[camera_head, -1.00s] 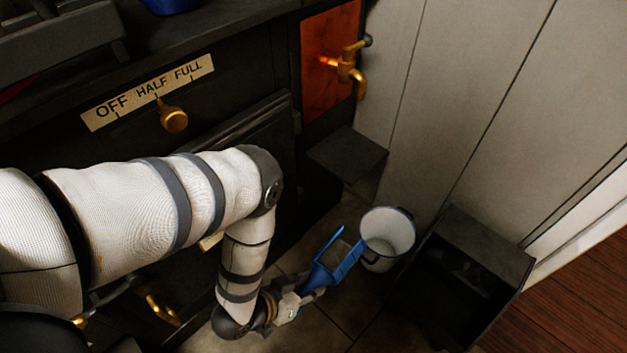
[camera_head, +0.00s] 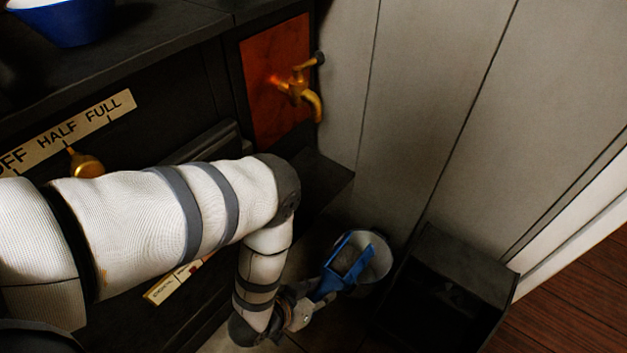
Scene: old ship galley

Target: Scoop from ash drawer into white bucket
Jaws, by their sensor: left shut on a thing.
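My left gripper (camera_head: 305,302) comes in from the left and is shut on a blue scoop (camera_head: 333,281). The scoop carries a grey load that looks like ash (camera_head: 346,260). In the picture the scoop overlaps the white bucket (camera_head: 378,268), its front part over the bucket's opening; I cannot tell its height above the rim. The bucket stands on the floor by the pale wall, partly hidden by the scoop. I cannot make out the ash drawer for certain. My right gripper is not in view.
A dark open box (camera_head: 458,285) stands right of the bucket. A brass tap (camera_head: 298,88) juts from a copper panel (camera_head: 276,80) above a dark ledge. A blue bowl (camera_head: 72,22) sits on the stove top. The pale plank wall (camera_head: 440,110) bounds the space behind the bucket.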

